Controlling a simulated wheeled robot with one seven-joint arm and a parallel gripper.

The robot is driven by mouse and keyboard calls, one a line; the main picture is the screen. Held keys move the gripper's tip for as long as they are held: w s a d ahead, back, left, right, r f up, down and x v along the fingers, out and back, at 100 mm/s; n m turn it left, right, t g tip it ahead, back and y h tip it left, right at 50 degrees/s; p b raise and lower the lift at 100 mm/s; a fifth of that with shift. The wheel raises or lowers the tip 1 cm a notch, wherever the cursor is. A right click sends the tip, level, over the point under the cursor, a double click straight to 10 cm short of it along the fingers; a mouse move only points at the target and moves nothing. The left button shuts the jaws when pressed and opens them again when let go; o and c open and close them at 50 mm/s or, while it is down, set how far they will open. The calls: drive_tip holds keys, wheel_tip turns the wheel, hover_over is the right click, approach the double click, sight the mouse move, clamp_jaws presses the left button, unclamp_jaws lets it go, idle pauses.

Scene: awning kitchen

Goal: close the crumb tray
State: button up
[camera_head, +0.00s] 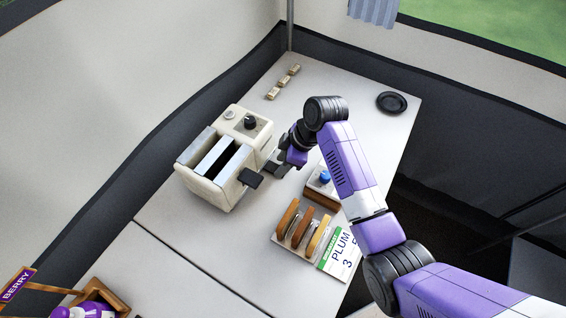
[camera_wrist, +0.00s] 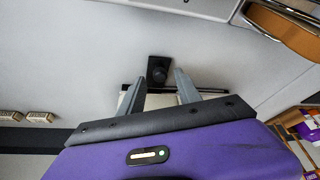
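The cream toaster (camera_head: 211,188) stands on the white counter, with open slots, a dial and a black lever (camera_head: 251,178). My gripper (camera_head: 274,168) is low beside the toaster's right side, close to the lever. The crumb tray cannot be made out surely in the head view. In the wrist view, my gripper (camera_wrist: 160,84) has its two fingers spread, with nothing visibly clamped. A thin black edge with a pale part below it, perhaps the tray, lies between the fingers. A black square piece with a round knob (camera_wrist: 158,70) is just beyond; contact cannot be told.
A wooden rack (camera_head: 301,228) with a PLUM card (camera_head: 341,250) and a box with a blue knob (camera_head: 323,177) are near my arm. Small blocks (camera_head: 284,82) and a black round dish (camera_head: 391,102) lie farther back. The far counter between them is clear.

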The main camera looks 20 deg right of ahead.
drive_tip(key=v, duration=0.7)
drive_tip(key=shift+r, duration=0.35)
drive_tip(key=shift+s+d, duration=0.1)
drive_tip(key=shift+d, duration=0.05)
